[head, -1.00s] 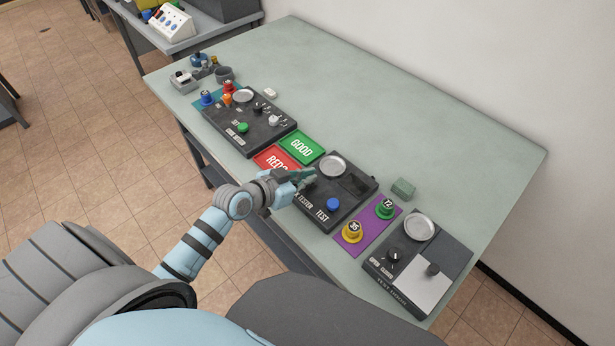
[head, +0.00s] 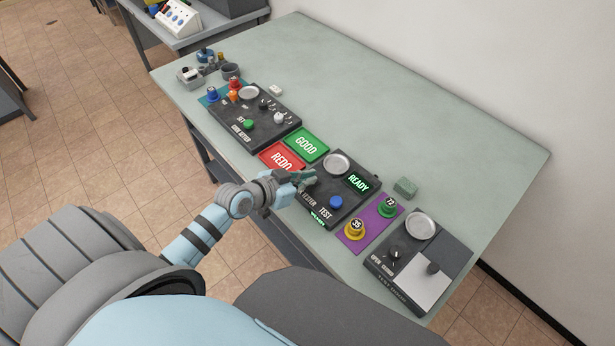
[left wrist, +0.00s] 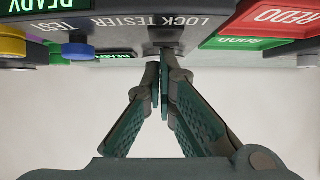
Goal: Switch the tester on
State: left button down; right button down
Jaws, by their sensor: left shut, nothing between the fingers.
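The lock tester (head: 325,206) is a dark box on the bench with a round metal plate, a blue TEST button (head: 336,202) and a small screen (head: 359,181) lit green with READY. A strip on its front edge also glows green. My left gripper (head: 304,179) is at the tester's left front corner. In the left wrist view its fingers (left wrist: 162,70) are shut with nothing between them, tips close to the tester's front (left wrist: 130,35). Whatever is right at the fingertips is mostly hidden; I cannot tell if they touch it. My right gripper is not in view.
Left of the tester lie a green GOOD tray (head: 306,145) and a red REDO tray (head: 281,157), then another dark device (head: 255,118). To its right are a purple mat (head: 370,226) with two numbered locks and a third device (head: 418,262).

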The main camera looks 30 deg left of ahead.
pick_arm(q)
jog(key=r+p, duration=0.4)
jog(key=shift+s+r+p, duration=0.25)
jog(key=shift+r+p, duration=0.15)
jog(key=p+v, duration=0.2)
jog(key=v, duration=0.7)
jog(key=shift+s+r+p, duration=0.2)
jog(key=shift+r+p, duration=0.1)
jog(key=shift+r, duration=0.05)
jog(key=s+a+f+n+g+y+b, duration=0.1)
jog(key=s+a+f+y, duration=0.15)
jog(key=f, duration=0.55)
jog(key=s+a+f+n+g+y, duration=0.1)
jog(key=s+a+f, duration=0.2)
jog(key=f, duration=0.4)
jog(key=s+a+f+n+g+y+b, duration=0.1)
jog(key=s+a+f+g, duration=0.15)
jog(key=f, duration=0.55)
jog(key=s+d+f+g, duration=0.2)
jog(key=s+d+f, duration=0.2)
jog(key=s+f, duration=0.4)
jog(key=s+d+f+g+b, duration=0.1)
jog(key=s+d+f+g, duration=0.2)
jog(key=s+f, duration=0.6)
jog(key=s+d, duration=0.2)
jog(key=s, duration=0.4)
jog(key=shift+s+d+g, duration=0.2)
jog(key=shift+s+g, duration=0.1)
jog(key=shift+g, duration=0.05)
